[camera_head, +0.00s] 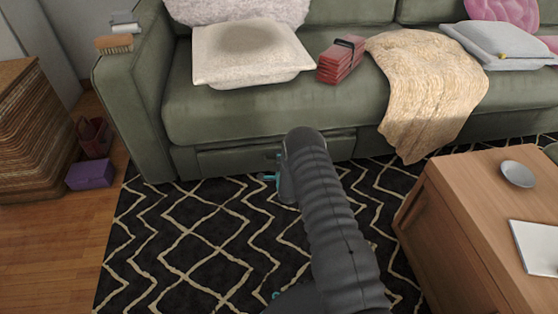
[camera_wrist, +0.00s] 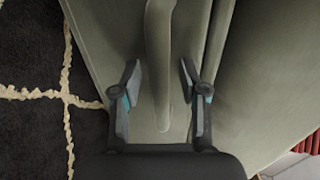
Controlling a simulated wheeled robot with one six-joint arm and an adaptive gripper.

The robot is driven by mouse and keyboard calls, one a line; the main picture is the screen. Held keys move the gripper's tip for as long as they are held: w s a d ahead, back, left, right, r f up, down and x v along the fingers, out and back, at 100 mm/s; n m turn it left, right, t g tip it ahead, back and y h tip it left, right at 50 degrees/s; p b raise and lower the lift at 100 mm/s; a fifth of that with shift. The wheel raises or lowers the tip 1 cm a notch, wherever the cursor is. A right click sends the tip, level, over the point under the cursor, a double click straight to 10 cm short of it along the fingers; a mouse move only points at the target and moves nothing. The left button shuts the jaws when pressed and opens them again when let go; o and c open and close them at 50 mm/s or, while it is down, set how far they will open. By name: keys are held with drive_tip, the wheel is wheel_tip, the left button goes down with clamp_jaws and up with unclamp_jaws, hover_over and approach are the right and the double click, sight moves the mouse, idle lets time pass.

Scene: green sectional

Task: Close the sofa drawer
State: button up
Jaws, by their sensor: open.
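The green sofa (camera_head: 235,115) spans the head view, with a drawer (camera_head: 228,159) low in its base under the seat. My arm covers part of the drawer front, and how far the drawer stands out is hard to tell. In the wrist view the drawer front (camera_wrist: 100,25) fills the middle, with a long rounded handle (camera_wrist: 160,50) on it. My gripper (camera_wrist: 159,80) is open, with one finger on each side of the handle's line. No clear contact with the handle shows. In the head view my gripper (camera_head: 271,177) is mostly hidden behind my arm.
A black and cream patterned rug (camera_head: 190,235) lies clear before the sofa. A wooden table (camera_head: 455,225) stands close at the right of my arm. A beige throw (camera_head: 425,85) hangs over the seat edge. A purple box (camera_head: 90,174) sits on the floor at left.

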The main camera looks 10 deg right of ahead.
clamp_jaws()
drive_tip(key=b+x, duration=0.2)
drive_tip(key=b, duration=0.1)
drive_tip(key=shift+w+r, duration=0.25)
drive_tip(key=shift+w, duration=0.2)
unclamp_jaws()
